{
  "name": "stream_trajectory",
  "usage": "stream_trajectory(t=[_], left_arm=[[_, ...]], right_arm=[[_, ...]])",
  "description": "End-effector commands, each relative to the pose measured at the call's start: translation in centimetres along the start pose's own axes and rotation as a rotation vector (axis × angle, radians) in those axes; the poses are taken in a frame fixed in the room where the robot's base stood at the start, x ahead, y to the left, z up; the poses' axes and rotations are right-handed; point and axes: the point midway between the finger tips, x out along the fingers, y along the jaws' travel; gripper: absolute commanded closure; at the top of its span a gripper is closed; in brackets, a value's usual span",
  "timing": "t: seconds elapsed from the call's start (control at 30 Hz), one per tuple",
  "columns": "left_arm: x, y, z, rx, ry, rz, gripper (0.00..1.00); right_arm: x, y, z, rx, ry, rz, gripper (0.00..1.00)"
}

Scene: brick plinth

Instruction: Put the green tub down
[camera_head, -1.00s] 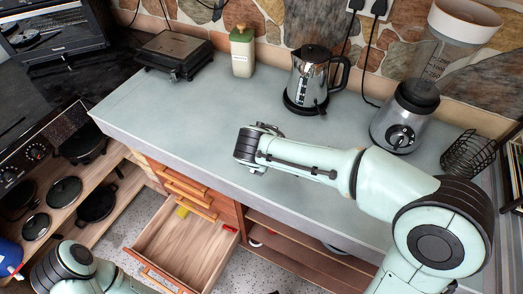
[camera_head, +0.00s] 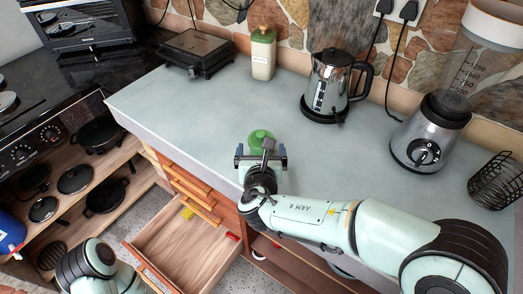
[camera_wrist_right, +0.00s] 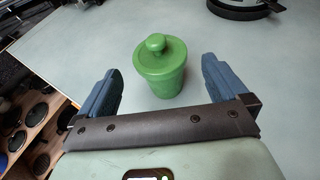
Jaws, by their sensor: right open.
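The green tub (camera_head: 261,141) with a round knob on its lid stands upright on the pale counter (camera_head: 210,110) near its front edge. It also shows in the right wrist view (camera_wrist_right: 160,72), between and a little beyond the open fingers. My right gripper (camera_head: 261,158) is open, with a finger on either side of the tub and gaps to both. The tub's lower part is partly hidden by the gripper in the head view. My left arm shows at the bottom left, but its gripper is out of frame.
A kettle (camera_head: 328,85), a blender (camera_head: 430,135) and a wire basket (camera_head: 494,180) stand on the right. A cream bottle (camera_head: 263,58) and a grill press (camera_head: 194,52) are at the back. An open drawer (camera_head: 180,250) juts out below.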

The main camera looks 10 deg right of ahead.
Motion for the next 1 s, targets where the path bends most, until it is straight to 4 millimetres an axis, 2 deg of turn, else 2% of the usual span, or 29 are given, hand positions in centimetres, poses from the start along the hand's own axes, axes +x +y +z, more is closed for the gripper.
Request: stream_trajectory(t=[0.23,0.5,0.8,0.83,0.9,0.97,1.0], left_arm=[[0.0,0.0,0.0,0.000,0.000,0.000,1.00],[-0.2,0.1,0.0,0.000,0.000,0.000,1.00],[-0.2,0.1,0.0,0.000,0.000,0.000,1.00],[-0.2,0.1,0.0,0.000,0.000,0.000,1.00],[-0.2,0.1,0.0,0.000,0.000,0.000,1.00],[-0.2,0.1,0.0,0.000,0.000,0.000,1.00],[-0.2,0.1,0.0,0.000,0.000,0.000,1.00]], right_arm=[[2.0,0.0,0.0,0.000,0.001,-0.002,0.00],[5.8,0.1,0.2,0.001,0.001,-0.002,0.00],[6.4,0.1,0.2,0.002,0.001,-0.001,0.00],[6.4,0.1,0.2,0.002,0.001,-0.001,0.06],[6.4,0.1,0.2,0.002,0.001,-0.001,0.29],[6.4,0.1,0.2,0.002,0.001,-0.001,0.47],[6.4,0.1,0.2,0.002,0.001,-0.001,0.48]])
